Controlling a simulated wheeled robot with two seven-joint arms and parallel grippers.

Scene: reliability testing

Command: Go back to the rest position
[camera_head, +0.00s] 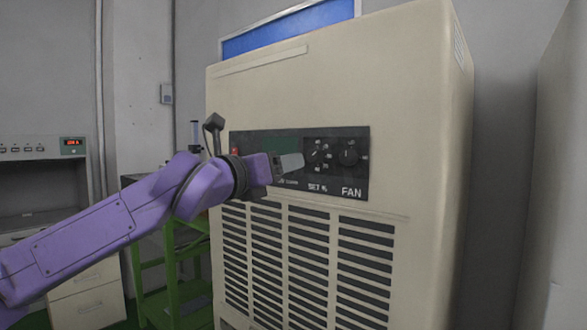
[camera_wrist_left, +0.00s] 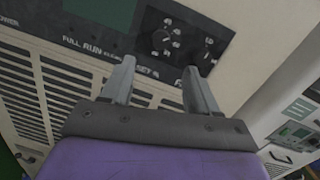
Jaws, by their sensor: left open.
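My left gripper (camera_head: 291,163) reaches in from the left on a purple arm, in front of the control panel of a large beige machine (camera_head: 330,85). In the left wrist view the left gripper (camera_wrist_left: 160,82) shows two grey fingers, spread apart with nothing between them. The black control panel (camera_head: 345,180) carries the SET knob (camera_head: 317,152) and the FAN knob (camera_head: 348,153). The panel (camera_wrist_left: 150,48) also shows beyond the fingers in the left wrist view. Contact between fingers and panel cannot be told. My right gripper is not in view.
A vented grille (camera_head: 310,255) fills the machine's lower front. A green metal stand (camera_head: 175,270) is behind my left arm. A grey cabinet with a red display (camera_head: 72,144) stands at the far left. A pale upright surface (camera_head: 560,180) bounds the right side.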

